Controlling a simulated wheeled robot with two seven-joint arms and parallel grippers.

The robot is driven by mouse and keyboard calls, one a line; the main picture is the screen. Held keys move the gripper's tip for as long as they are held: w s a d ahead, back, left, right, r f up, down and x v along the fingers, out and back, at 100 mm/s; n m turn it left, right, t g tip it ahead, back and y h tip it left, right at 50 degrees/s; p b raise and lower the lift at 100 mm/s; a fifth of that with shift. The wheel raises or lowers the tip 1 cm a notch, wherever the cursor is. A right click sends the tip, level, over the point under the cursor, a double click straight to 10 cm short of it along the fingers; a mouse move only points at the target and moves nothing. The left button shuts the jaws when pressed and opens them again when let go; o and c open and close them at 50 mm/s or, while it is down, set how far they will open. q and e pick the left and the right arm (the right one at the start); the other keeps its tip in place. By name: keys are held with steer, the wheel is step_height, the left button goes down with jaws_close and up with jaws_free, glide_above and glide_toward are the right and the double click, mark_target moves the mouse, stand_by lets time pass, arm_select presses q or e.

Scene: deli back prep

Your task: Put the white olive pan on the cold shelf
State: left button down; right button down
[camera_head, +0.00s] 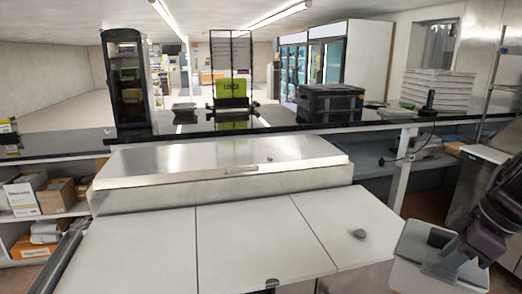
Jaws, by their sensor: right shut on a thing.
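My right gripper (441,264) is at the lower right, its dark arm coming in from the right edge. It is shut on a pale, round-cornered pan (408,260), which looks like the white olive pan. The pan is beside the right end of the white-topped prep counter, over the floor side. Its contents cannot be made out. My left gripper is not in view. I cannot tell for sure which surface is the cold shelf.
A black ledge holds a black crate (330,103). Boxes (38,194) fill the left shelves.

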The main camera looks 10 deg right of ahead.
steer(key=w+a+f+m+t+h, duration=0.1)
steer(key=w+a+f+m, duration=0.15)
steer(key=a+f, duration=0.4)
steer(key=w+a+f+m+h, duration=0.1)
steer(key=w+a+f+m, duration=0.1)
steer(key=a+f+m, duration=0.4)
steer(key=w+a+f+h, duration=0.1)
steer(key=w+a+f, duration=0.1)
steer(key=a, duration=0.6)
steer(key=shift+f, duration=0.15)
steer(key=shift+w+d, duration=0.1)
steer(key=shift+w, duration=0.05)
